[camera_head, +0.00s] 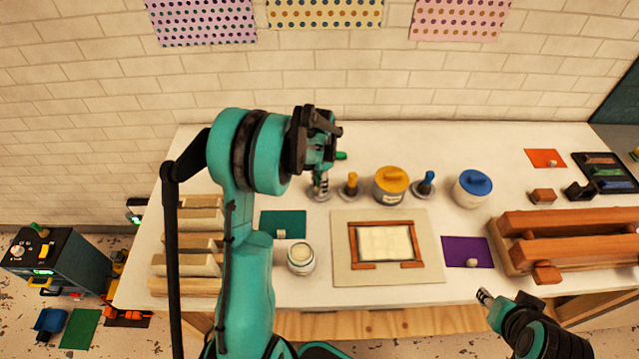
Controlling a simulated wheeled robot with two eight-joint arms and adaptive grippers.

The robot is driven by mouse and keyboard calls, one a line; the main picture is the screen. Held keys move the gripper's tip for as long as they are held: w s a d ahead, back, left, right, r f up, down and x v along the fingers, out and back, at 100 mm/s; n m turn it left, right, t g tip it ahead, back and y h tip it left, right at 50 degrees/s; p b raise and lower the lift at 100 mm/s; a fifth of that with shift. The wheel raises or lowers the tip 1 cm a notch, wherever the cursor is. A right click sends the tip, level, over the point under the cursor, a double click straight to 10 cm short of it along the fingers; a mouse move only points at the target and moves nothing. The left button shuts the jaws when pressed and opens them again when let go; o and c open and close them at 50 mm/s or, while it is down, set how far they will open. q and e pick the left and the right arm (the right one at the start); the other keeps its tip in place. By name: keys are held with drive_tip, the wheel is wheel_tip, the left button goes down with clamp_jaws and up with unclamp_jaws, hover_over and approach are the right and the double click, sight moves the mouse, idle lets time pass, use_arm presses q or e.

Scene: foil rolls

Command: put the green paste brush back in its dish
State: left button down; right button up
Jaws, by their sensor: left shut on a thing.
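My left gripper (321,182) hangs at the back of the white table, left of the yellow brush. It is shut on the green brush (341,155), of which only a small green end shows to the right of the fingers. A grey dish (316,196) shows right below the fingertips, partly covered by them. I cannot tell whether the brush touches the dish. My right gripper (485,296) is at the table's front edge, far from the brush; its jaw opening is too small to read.
A yellow brush (351,180) and a blue brush (428,178) stand in dishes. A yellow-lidded jar (391,184) is between them, a blue-lidded jar (473,190) farther right. A framed board (340,260) and an open white jar (300,257) lie nearer the front.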

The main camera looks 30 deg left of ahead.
use_arm(q)
drive_tip(key=shift+f, duration=0.15)
drive_tip(key=c, duration=0.6)
unclamp_jaws()
idle(0.5)
drive_tip(key=shift+r+p, duration=2.7)
drive_tip(key=shift+r, duration=1.85)
